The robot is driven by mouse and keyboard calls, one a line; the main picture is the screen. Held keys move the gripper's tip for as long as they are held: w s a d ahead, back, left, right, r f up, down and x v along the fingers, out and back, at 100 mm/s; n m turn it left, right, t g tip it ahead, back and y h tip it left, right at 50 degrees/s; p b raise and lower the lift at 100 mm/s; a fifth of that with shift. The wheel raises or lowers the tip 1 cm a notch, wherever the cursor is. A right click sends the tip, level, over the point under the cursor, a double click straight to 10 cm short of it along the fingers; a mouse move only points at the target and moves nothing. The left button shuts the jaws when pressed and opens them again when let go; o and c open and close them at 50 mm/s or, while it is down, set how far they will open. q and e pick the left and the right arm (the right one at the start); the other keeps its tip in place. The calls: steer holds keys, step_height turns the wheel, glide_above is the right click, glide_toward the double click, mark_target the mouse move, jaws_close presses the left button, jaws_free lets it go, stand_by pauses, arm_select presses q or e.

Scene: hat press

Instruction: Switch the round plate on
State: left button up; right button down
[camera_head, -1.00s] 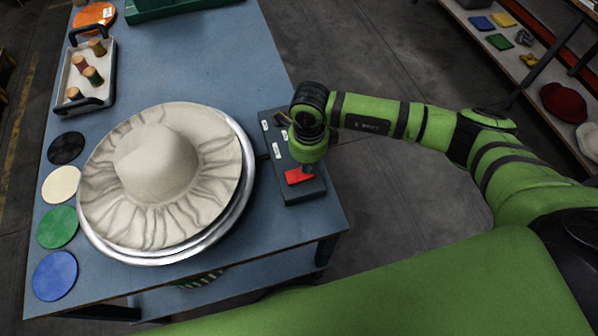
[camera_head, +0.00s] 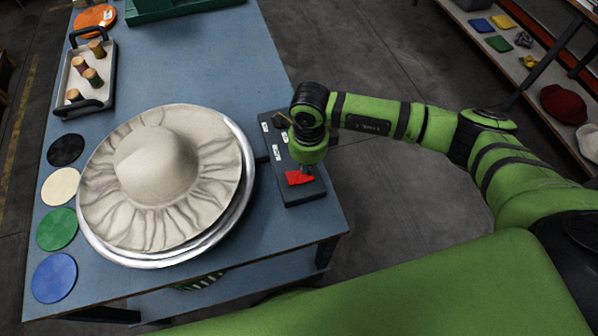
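The round plate (camera_head: 243,198) is a silver metal disc on the blue table, with a wrinkled cream hat (camera_head: 157,165) lying on it. To its right is a dark control box (camera_head: 307,191) with small white labels and a red switch (camera_head: 299,177) near its front end. My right gripper (camera_head: 306,166) points down over the box, its tip at the red switch; its fingers are mostly hidden by my wrist, so I cannot tell if they are open. The red switch looks tilted. My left gripper is not in view.
Black, cream, green and blue discs (camera_head: 54,277) line the table's left edge. A tray (camera_head: 110,84) with several thread spools stands at the back left, near an orange disc (camera_head: 95,18). A shelf (camera_head: 515,62) stands at the right.

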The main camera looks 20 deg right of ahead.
steer(key=shift+r+p, duration=1.5)
steer(key=shift+r, duration=1.4)
steer(key=shift+f, duration=0.1)
